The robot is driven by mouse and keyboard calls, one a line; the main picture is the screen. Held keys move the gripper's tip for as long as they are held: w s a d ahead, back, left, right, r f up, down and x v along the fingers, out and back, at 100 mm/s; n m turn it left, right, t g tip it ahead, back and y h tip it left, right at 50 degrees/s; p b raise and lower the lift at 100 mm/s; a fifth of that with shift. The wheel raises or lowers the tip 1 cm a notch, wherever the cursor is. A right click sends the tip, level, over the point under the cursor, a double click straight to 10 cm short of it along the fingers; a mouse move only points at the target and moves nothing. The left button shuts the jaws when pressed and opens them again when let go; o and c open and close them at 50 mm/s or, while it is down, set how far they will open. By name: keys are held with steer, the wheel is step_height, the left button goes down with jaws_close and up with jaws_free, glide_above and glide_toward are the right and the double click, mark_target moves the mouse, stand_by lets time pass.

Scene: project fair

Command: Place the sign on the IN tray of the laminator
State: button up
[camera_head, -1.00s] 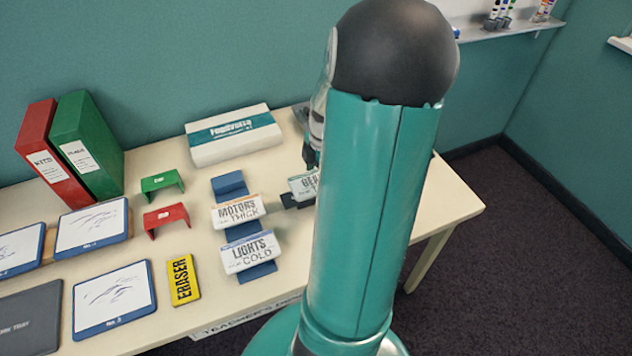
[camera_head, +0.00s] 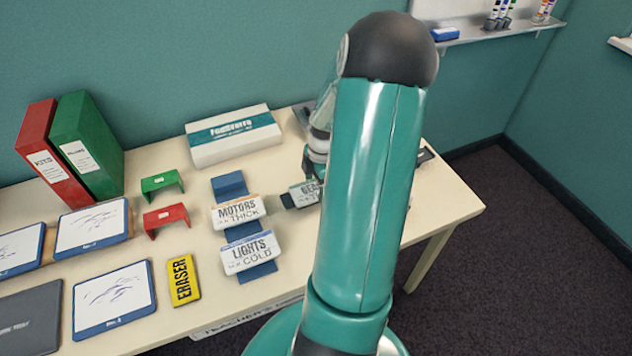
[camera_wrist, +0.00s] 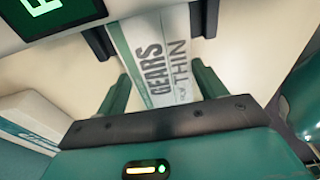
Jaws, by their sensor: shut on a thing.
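The sign (camera_wrist: 155,65) is a pale plate with a green edge, lettered "GEARS" and "THIN". My gripper (camera_wrist: 153,32) is shut on it, with a finger along each side in the wrist view. In the head view only the left part of the sign (camera_head: 304,194) shows, beside my gripper (camera_head: 316,172); my arm hides the rest. No IN tray can be made out for sure. A pale body with a dark green panel (camera_wrist: 62,14) is cut off at the wrist view's top left; I cannot tell whether it is the laminator.
Signs "MOTORS" (camera_head: 238,211) and "LIGHTS" (camera_head: 249,251) lie left of my gripper. A white box (camera_head: 233,138) stands behind, with green (camera_head: 162,182) and red (camera_head: 166,218) brackets and a yellow eraser (camera_head: 183,280) farther left.

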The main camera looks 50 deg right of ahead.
steer(key=o, duration=1.1)
steer(key=shift+c, duration=0.2)
step_height(320, 180, up, 12)
steer(key=d, duration=0.1)
steer(key=w+a+r+m+t+h, duration=0.1)
steer(key=w+a+r+m, duration=0.15)
steer(key=a+r, duration=0.55)
steer(key=w+a+r+m+h, duration=0.2)
steer(key=a+r+m, duration=0.1)
steer(key=a, duration=0.9)
steer(key=s+a+r+m+t+y, duration=0.1)
steer(key=s+a+r+m+t, duration=0.1)
steer(key=a, duration=0.6)
steer(key=s+a+r+m+t, duration=0.1)
steer(key=s+a+r+m, duration=0.2)
steer(key=a, duration=0.6)
steer(key=shift+s+m+t+y, duration=0.4)
steer(key=shift+s+m, duration=0.35)
steer(key=shift+s, duration=0.4)
